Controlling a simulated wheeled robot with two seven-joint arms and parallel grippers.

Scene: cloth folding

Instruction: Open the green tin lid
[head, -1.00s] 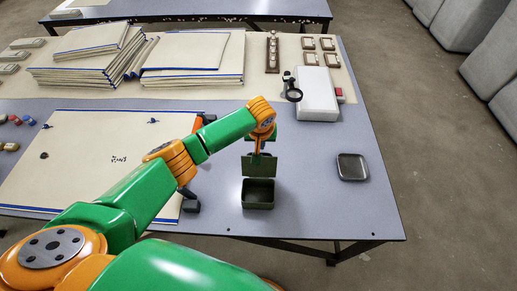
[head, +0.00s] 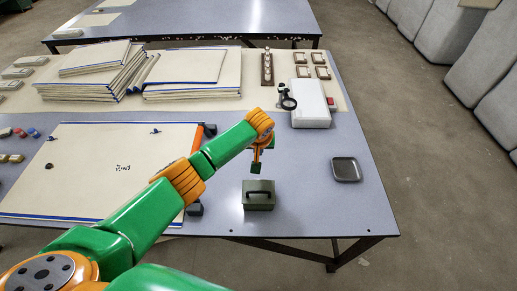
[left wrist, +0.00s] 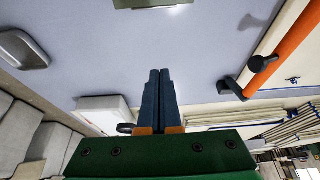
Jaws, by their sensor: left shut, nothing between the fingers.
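The green tin (head: 258,201) stands on the grey-blue table near its front edge. Its lid is down, with a dark handle (head: 260,193) on top. In the left wrist view part of the tin (left wrist: 150,4) shows at the top edge, beyond the fingertips. My left gripper (head: 256,170) is just behind the tin and apart from it, pointing down. Its fingers (left wrist: 160,72) are together with nothing between them. My right gripper is in neither view.
A grey tray (head: 346,170) lies right of the tin. A white box (head: 311,103) and a black-ringed magnifier (head: 287,100) stand behind. A cream cloth (head: 90,170) lies left, with an orange-and-black bar (left wrist: 275,50) near its edge. The table between tin and tray is clear.

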